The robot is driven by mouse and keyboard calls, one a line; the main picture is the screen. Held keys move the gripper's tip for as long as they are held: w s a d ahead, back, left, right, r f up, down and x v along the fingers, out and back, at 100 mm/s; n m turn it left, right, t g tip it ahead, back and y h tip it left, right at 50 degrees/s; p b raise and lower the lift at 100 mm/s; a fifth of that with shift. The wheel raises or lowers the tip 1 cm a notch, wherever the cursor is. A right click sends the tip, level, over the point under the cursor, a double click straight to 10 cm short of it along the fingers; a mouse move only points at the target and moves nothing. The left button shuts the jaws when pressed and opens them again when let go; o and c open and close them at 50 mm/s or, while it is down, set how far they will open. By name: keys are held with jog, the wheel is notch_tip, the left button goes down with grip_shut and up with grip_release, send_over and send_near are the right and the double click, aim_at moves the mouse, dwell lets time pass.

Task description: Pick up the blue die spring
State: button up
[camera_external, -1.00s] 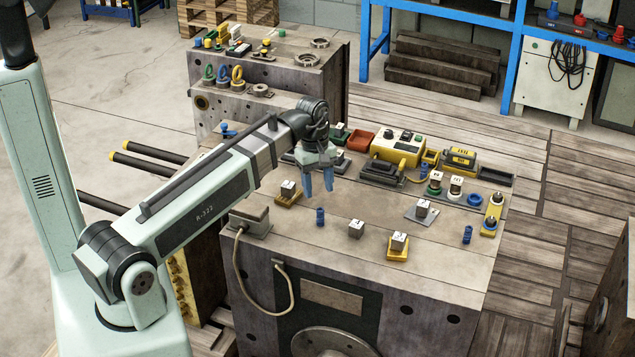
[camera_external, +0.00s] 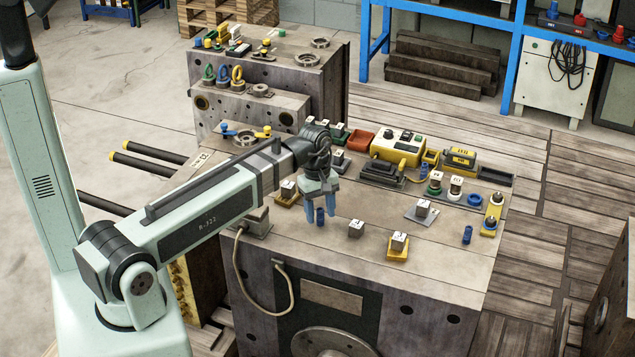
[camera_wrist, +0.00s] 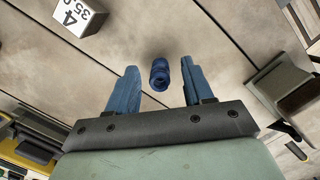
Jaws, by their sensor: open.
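A small blue die spring (camera_external: 320,216) stands upright on the grey mould block top (camera_external: 285,235), left of a numbered cube. In the wrist view the spring (camera_wrist: 159,74) shows between and slightly beyond the two blue fingers, with gaps on both sides. My gripper (camera_external: 320,220) points down over the spring, its fingers open on either side of it in the external view. The same open gripper (camera_wrist: 159,82) holds nothing in the wrist view. Whether the fingertips are level with the spring is unclear. A second blue spring (camera_external: 467,235) stands near the block's right front.
Another cube on a yellow base (camera_external: 288,190) is close left of my gripper. The block's front strip is mostly clear.

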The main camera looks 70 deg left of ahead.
jog(key=shift+f, duration=0.2)
jog(key=shift+c, duration=0.4)
grip_shut()
